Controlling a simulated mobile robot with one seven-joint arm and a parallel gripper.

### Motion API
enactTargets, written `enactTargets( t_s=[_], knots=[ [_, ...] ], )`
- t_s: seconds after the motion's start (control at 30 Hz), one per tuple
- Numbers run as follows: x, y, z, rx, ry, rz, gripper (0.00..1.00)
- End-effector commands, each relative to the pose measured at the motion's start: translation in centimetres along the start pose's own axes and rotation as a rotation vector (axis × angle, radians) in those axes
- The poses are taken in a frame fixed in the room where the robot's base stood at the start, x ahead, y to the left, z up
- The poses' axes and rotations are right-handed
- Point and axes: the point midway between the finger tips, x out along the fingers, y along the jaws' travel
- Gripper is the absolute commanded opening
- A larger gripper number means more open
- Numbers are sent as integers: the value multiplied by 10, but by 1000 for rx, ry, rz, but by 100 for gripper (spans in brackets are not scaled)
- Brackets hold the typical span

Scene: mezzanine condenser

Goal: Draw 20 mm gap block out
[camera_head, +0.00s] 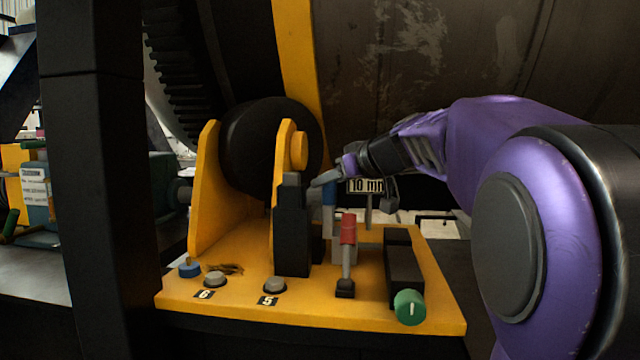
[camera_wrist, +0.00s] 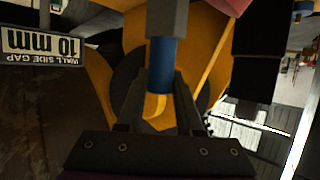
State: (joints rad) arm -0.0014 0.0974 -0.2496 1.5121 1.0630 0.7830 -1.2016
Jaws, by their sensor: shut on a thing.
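A blue cylindrical handle (camera_head: 329,196) stands upright behind a red-capped lever on the yellow bracket base. The blue handle (camera_wrist: 162,66) also shows in the wrist view, with a grey block (camera_wrist: 167,18) joined at its far end. My gripper (camera_head: 325,180) reaches in from the right, and its fingers (camera_wrist: 160,88) are shut on the blue handle from both sides. No 20 mm marking is readable on the block. Its lower part is mostly hidden in the head view by the black post and the red lever.
A 10 mm label (camera_head: 367,186) hangs by the dark drum (camera_head: 430,60). A black post (camera_head: 292,235), red-capped lever (camera_head: 348,230) and green knob (camera_head: 409,307) crowd the yellow base (camera_head: 225,295). A black roller (camera_head: 262,140) sits behind.

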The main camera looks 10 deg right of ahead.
Motion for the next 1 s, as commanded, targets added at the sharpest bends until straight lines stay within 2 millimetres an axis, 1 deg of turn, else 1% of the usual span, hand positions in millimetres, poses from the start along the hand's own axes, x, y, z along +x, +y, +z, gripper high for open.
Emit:
enactTargets(
  t_s=[0.03, 0.6, 1.0],
  knots=[
    [-2, 0, -4, 0, 3, 0, 0],
    [-10, 0, -24, 0, 3, 0, 0],
    [-11, 0, -27, -1, 5, 1, 0]
  ],
)
